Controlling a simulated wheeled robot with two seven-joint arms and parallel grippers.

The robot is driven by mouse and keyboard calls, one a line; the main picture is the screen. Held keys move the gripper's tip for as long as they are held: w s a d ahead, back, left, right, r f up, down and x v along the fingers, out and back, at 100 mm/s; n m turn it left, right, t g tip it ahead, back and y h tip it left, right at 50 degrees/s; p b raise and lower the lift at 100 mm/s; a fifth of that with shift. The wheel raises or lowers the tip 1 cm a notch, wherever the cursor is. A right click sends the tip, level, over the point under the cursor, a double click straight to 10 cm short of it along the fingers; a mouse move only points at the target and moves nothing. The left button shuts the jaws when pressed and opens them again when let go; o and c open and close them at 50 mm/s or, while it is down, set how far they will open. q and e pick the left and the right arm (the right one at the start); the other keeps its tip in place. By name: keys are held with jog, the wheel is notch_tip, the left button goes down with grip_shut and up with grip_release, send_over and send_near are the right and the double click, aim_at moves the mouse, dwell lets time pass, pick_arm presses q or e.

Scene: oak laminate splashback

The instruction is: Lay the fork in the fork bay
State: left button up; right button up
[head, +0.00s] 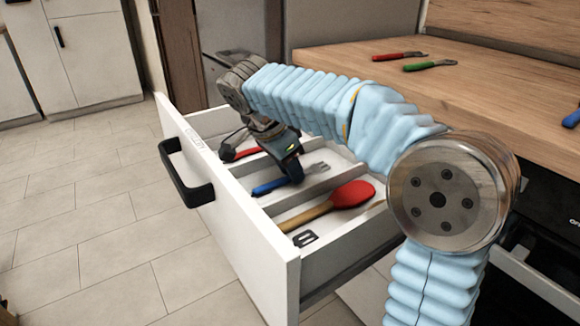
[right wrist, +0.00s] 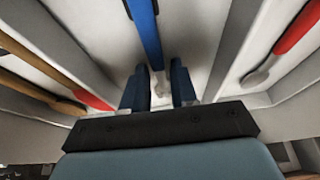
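The fork (head: 268,187) has a blue handle and grey tines. It lies in a middle bay of the open white drawer (head: 240,207), its handle toward the drawer front. In the right wrist view its blue handle (right wrist: 146,30) runs down between my fingers, with a grey part at its lower end. My right gripper (head: 291,170) is low over the fork. Its two dark blue fingers (right wrist: 160,92) stand apart, one on each side of the fork, with a gap showing. The tine end is hidden in the wrist view. My left gripper is in neither view.
A red-handled utensil (head: 245,153) lies in the farther bay. Low dividers separate the bays. Red-handled (head: 399,56) and green-handled (head: 429,65) utensils lie on the wooden counter (head: 480,90).

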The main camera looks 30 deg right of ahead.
jog(key=shift+s+f, duration=0.15)
jog(key=shift+f, duration=0.2)
jog(key=shift+r, duration=0.25)
jog(key=p+v, duration=0.3)
jog(key=v, duration=0.9)
jog(key=shift+r, duration=0.2)
jog(key=shift+d, duration=0.1)
